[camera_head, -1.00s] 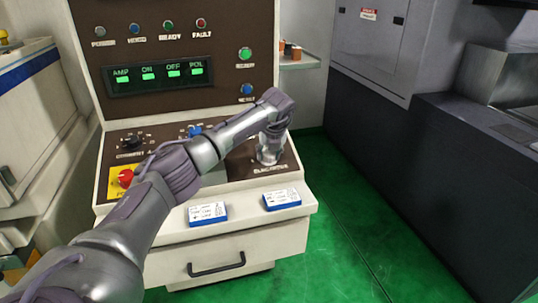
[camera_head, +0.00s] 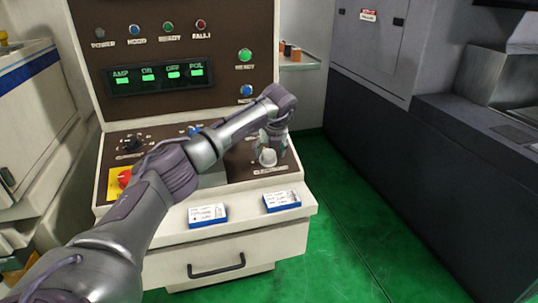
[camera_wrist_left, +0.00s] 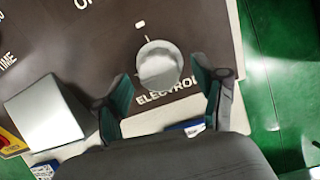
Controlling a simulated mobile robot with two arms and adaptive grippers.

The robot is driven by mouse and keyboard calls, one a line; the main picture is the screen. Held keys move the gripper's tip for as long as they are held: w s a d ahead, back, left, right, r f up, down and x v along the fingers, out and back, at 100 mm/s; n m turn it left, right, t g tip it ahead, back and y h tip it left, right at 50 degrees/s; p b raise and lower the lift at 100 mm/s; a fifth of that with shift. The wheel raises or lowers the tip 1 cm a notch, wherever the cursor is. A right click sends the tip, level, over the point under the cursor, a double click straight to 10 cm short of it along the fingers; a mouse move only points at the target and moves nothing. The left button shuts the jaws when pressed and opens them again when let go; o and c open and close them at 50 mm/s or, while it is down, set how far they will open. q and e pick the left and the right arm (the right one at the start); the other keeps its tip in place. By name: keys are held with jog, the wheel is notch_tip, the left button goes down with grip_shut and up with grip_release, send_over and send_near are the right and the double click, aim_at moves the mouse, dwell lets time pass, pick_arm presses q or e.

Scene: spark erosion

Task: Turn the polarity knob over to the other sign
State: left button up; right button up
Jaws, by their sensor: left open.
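A round silver knob (camera_wrist_left: 159,66) stands on the dark sloped panel, with lettering starting "ELECTRO" beside it; the rest of the word is hidden by my finger. A short white mark shows on the panel past the knob. In the head view the knob (camera_head: 267,157) shows just below my left gripper (camera_head: 272,138). In the wrist view my left gripper (camera_wrist_left: 163,90) is open, its two green-lined fingers on either side of the knob's near part, with gaps to it. No polarity sign is readable at the knob. My right gripper is out of view.
A red knob on a yellow plate (camera_head: 122,178), a black dial (camera_head: 132,144) and a blue button (camera_head: 194,130) share the panel. Two blue-and-white boxes (camera_head: 207,215) (camera_head: 282,201) lie on the ledge. A grey block (camera_wrist_left: 47,115) stands left of the gripper.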

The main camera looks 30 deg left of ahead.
pick_arm(q)
jog(key=v, duration=1)
jog(key=shift+r, duration=0.2)
jog(key=shift+d, duration=0.1)
